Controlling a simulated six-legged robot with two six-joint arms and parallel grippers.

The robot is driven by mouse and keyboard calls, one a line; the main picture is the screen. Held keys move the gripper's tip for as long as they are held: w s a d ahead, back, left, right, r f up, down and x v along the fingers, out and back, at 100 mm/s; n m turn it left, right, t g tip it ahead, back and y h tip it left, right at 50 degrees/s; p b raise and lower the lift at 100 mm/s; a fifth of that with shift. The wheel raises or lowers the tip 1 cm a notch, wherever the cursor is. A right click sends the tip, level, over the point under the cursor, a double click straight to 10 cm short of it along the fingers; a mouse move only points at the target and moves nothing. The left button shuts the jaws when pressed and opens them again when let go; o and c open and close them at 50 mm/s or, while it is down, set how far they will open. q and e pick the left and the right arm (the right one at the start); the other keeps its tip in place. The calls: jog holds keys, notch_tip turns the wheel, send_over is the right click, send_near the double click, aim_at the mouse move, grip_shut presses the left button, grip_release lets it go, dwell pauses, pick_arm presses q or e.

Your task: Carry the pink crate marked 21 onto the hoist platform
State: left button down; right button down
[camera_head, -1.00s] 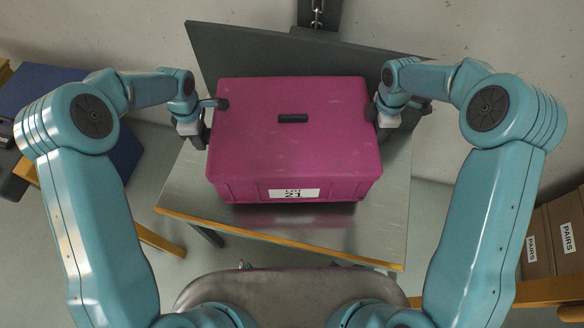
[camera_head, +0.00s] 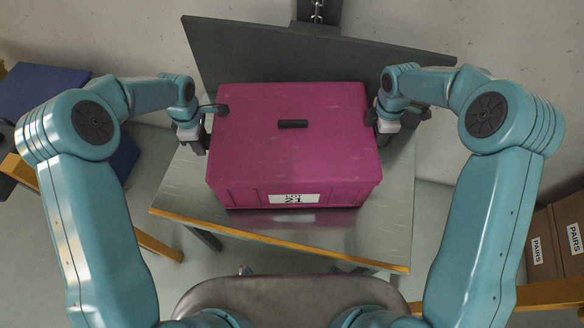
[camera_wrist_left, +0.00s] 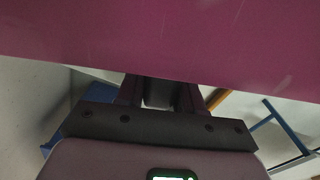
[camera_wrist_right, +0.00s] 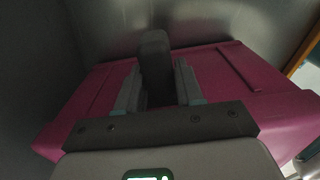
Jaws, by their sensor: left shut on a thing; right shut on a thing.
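The pink crate (camera_head: 292,145), with a white label reading LOT 21 on its front wall, is upright over the hoist platform (camera_head: 330,238). The platform is a grey metal deck with a yellow front edge. I cannot tell whether the crate's bottom touches it. My left gripper (camera_head: 207,125) is shut on the crate's left side. My right gripper (camera_head: 383,112) is shut on its right side. The crate's pink wall fills the top of the left wrist view (camera_wrist_left: 170,40), and its side also shows in the right wrist view (camera_wrist_right: 235,75). The fingertips are partly hidden.
A dark back plate (camera_head: 300,55) stands behind the crate, below a hanging chain (camera_head: 317,12). Brown boxes marked PAIRS (camera_head: 558,235) stand at the right. A blue box (camera_head: 40,90) is at the left. Bare deck shows in front of the crate.

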pick_arm(q)
jog(key=shift+f+b, duration=0.3)
jog(key=shift+f, duration=0.2)
pick_arm(e)
jog(key=shift+f, duration=0.55)
pick_arm(q)
jog(key=c, duration=0.7)
grip_release()
pick_arm(e)
jog(key=c, duration=0.7)
grip_release()
jog(key=shift+r, duration=0.1)
pick_arm(q)
jog(key=shift+r, duration=0.1)
notch_tip(320, 180, up, 12)
jog(key=shift+f, duration=0.1)
pick_arm(e)
notch_tip(320, 180, up, 12)
